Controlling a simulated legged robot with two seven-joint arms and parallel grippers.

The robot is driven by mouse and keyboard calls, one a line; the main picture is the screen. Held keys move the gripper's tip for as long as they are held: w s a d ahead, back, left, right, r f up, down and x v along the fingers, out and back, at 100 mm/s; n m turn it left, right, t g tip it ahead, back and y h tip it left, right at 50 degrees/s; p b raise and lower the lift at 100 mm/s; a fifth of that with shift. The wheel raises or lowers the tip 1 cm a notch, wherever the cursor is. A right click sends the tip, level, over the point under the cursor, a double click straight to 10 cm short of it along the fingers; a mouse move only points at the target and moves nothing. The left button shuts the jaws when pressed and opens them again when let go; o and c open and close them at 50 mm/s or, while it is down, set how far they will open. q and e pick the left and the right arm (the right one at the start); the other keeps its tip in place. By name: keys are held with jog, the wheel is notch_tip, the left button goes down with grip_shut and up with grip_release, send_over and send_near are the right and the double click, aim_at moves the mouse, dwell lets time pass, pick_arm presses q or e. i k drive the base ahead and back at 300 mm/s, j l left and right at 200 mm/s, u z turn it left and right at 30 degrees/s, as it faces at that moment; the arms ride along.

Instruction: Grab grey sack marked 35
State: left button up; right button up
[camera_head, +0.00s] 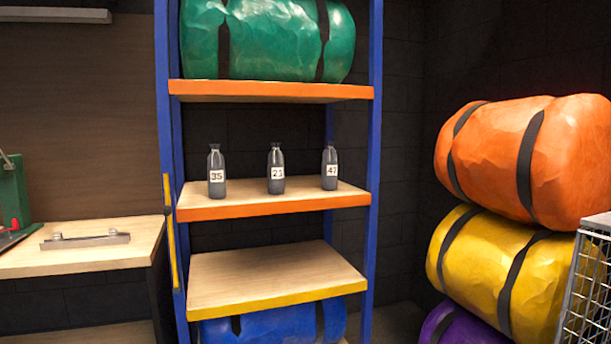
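A small grey sack marked 35 (216,172) stands upright on the middle shelf (290,204) of a blue-framed rack, at the left end. It looks like a narrow bottle-shaped bag with a white label. A matching sack marked 21 (276,170) stands in the middle of the shelf. Another, whose label looks like 47 (329,168), stands at the right. The three stand apart from each other. Neither of my grippers is in the head view.
A large green roll (270,40) lies on the shelf above. The lower shelf (270,275) is bare, with a blue roll (275,325) beneath. A wooden bench (90,245) stands left. Orange (560,150) and yellow (490,265) rolls are stacked right, beside a wire cage (590,285).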

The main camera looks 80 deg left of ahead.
aim_at(216, 177)
jog(key=u, duration=3.1)
